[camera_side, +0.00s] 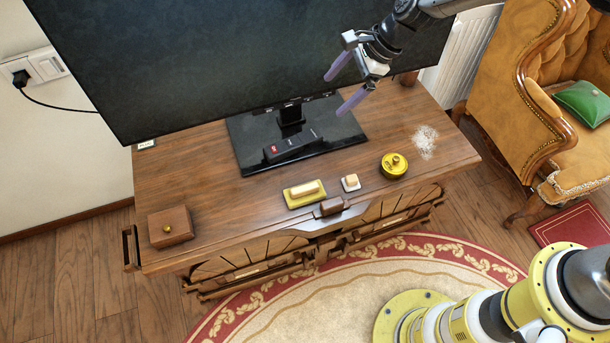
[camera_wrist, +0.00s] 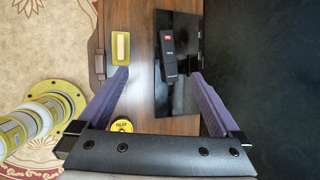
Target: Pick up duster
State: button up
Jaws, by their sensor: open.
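A flat yellow block with a pale cream grip on top, which looks like the duster (camera_side: 304,193), lies near the front edge of the wooden cabinet top. It also shows in the wrist view (camera_wrist: 121,46), beyond the left finger's tip. My gripper (camera_side: 334,97) is open and empty, high above the cabinet in front of the TV screen. In the wrist view its two purple fingers (camera_wrist: 160,73) are spread wide, with bare wood and the black TV base between them. Nothing touches the duster.
A small white block with a cream top (camera_side: 350,182) and a round yellow tin (camera_side: 394,165) stand right of the duster. A black remote (camera_side: 290,146) lies on the TV base (camera_side: 246,150). A wooden box (camera_side: 170,227) sits far left; white powder (camera_side: 425,142) lies right.

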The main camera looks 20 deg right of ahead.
notch_tip(320, 180, down, 10)
jog(key=s+a+g, duration=0.2)
jog(key=a, duration=0.1)
jog(key=g, duration=0.1)
send_near(306, 187)
jog(key=shift+h, duration=0.4)
jog(key=x, duration=0.5)
jog(key=shift+s+a+f, duration=0.1)
jog(key=shift+s+a, duration=0.1)
jog(key=shift+a, duration=0.05)
jog(key=shift+x, duration=2.95)
jog(key=shift+w+a, duration=0.1)
jog(key=shift+w, duration=0.1)
jog(key=c, duration=1.4)
jog(key=shift+r, duration=0.2)
